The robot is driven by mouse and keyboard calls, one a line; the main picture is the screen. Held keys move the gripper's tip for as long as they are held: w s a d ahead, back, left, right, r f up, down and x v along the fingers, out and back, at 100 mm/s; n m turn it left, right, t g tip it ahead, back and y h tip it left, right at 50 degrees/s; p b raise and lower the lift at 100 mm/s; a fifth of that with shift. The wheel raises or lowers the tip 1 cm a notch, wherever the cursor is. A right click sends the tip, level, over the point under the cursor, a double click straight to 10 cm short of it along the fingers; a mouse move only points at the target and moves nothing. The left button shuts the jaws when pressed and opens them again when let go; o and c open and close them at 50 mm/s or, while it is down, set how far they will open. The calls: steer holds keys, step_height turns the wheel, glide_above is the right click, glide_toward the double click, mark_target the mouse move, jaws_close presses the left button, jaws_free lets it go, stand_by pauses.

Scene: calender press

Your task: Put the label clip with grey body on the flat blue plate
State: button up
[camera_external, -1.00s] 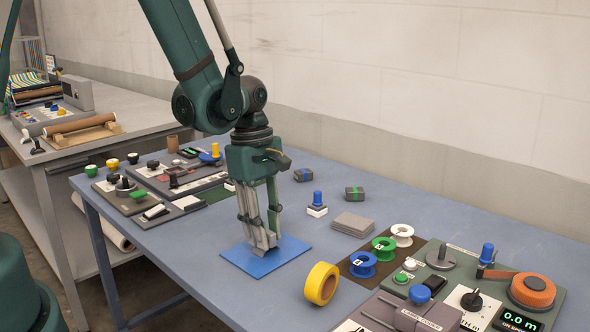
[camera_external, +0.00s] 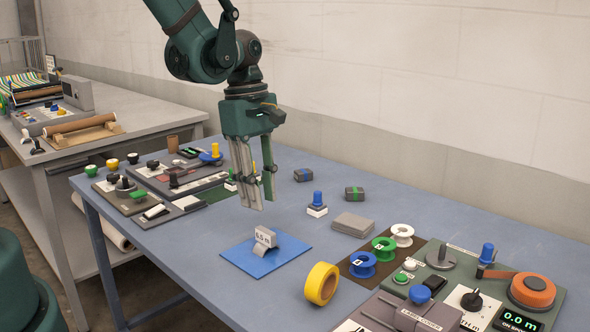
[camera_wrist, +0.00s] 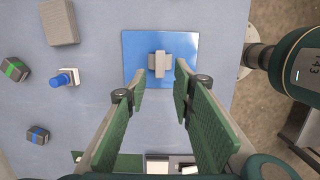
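The label clip with grey body (camera_external: 265,238) stands on the flat blue plate (camera_external: 283,258), near its middle, with a small white label face marked with text. In the wrist view the clip (camera_wrist: 159,64) also lies within the blue plate (camera_wrist: 133,45), clear of its edges. My gripper (camera_external: 258,203) is above and behind the clip, apart from it. In the wrist view my gripper (camera_wrist: 160,70) has its two fingers spread with nothing between them.
A yellow tape roll (camera_external: 321,284) stands right of the plate. Blue (camera_external: 362,264), green (camera_external: 384,246) and white spools (camera_external: 402,235) sit on a brown mat.

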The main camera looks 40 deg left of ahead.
steer(key=shift+a+r, duration=0.2)
steer(key=shift+r, duration=1.3)
steer(key=s+r+m+t+y, duration=0.1)
steer(key=s+r+m+t, duration=0.6)
steer(key=s+r+m, duration=0.8)
steer(key=shift+s+d+r+m+y, duration=0.4)
steer(key=shift+r+m, duration=1.1)
steer(key=shift+r, duration=0.25)
steer(key=shift+o, duration=0.2)
